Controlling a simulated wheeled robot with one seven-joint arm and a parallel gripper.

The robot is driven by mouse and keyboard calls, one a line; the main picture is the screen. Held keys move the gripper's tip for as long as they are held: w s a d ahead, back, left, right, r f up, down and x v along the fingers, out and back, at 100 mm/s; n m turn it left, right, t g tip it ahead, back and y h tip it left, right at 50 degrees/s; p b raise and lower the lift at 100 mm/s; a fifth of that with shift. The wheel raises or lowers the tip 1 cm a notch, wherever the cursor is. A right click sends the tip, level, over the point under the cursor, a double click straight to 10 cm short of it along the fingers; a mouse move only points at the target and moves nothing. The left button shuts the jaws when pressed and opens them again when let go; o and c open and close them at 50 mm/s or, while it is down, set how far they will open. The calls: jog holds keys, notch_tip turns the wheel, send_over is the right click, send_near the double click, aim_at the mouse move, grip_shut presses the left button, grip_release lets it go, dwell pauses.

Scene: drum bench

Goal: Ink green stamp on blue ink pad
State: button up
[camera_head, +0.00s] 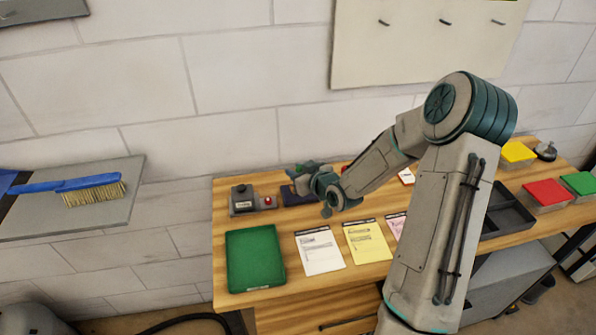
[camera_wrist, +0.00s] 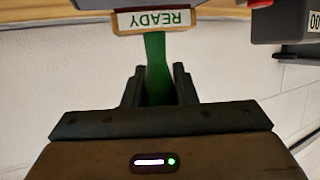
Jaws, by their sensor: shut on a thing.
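The green stamp shows in the wrist view, with a green handle (camera_wrist: 157,50) and a wooden base labelled READY (camera_wrist: 165,20). My gripper (camera_wrist: 159,75) is shut on the handle, with a dark finger on each side. In the head view my gripper (camera_head: 303,178) is over the back of the bench, beside and above a dark blue pad (camera_head: 298,196) that it partly covers. A grey-blue edge (camera_wrist: 95,4) lies at the stamp's base in the wrist view. I cannot tell whether the base touches it.
A grey device with a red button (camera_head: 243,203) stands left of the blue pad. A green tray (camera_head: 255,262) and white (camera_head: 319,252) and yellow (camera_head: 367,243) sheets lie in front. A dark compartment tray (camera_head: 510,215), yellow (camera_head: 519,152) and red (camera_head: 546,192) pads are at the right.

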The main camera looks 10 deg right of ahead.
jog(key=shift+f+b, duration=0.5)
dwell(0.8)
jog(key=shift+r, duration=0.1)
notch_tip(320, 180, up, 6)
jog(key=p, duration=0.4)
dwell(0.7)
jog(key=f+m+h+b, duration=0.1)
jog(key=f+b, duration=0.1)
jog(key=b, duration=0.2)
jog(key=f+m+t+h+b, duration=0.1)
jog(key=f+b, duration=0.2)
jog(key=b, duration=0.1)
jog(key=shift+d+h+b, duration=0.2)
jog(key=shift+h+b, duration=0.15)
jog(key=shift+h, duration=0.05)
dwell(0.3)
jog(key=shift+s+f+b, duration=0.1)
jog(key=shift+f+b, duration=0.6)
jog(key=shift+b, duration=0.2)
dwell(1.5)
